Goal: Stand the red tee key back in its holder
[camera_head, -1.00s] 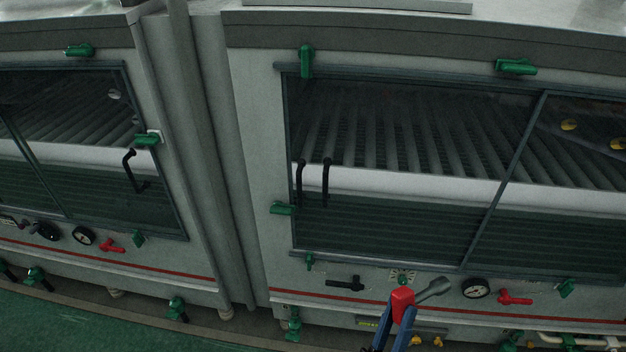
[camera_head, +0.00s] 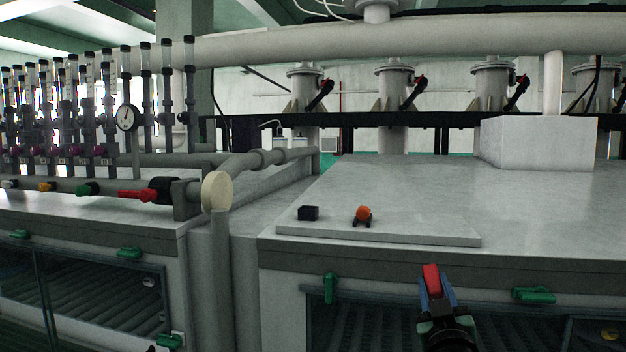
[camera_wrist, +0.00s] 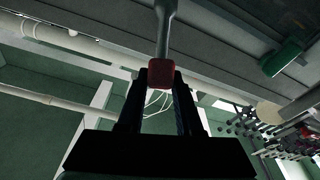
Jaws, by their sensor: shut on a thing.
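The red tee key (camera_head: 431,275) is between the fingers of my gripper (camera_head: 436,287), which is shut on its red part. My gripper is in front of the right machine's front edge, below its top. In the wrist view the key's red block (camera_wrist: 160,76) sits between the dark fingertips (camera_wrist: 160,88), and its grey shaft (camera_wrist: 165,30) runs away from them. The shaft cannot be made out in the head view. A small black block (camera_head: 308,213), perhaps the holder, sits on a pale slab (camera_head: 420,235) on the machine top; I cannot tell whether it has an opening.
An orange ball (camera_head: 363,213) rests on a small black stand beside the block. A pale pipe with a round end (camera_head: 216,191) rises left of the slab. Valves and tubes (camera_head: 90,110) crowd the far left. The machine top right of the slab is clear.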

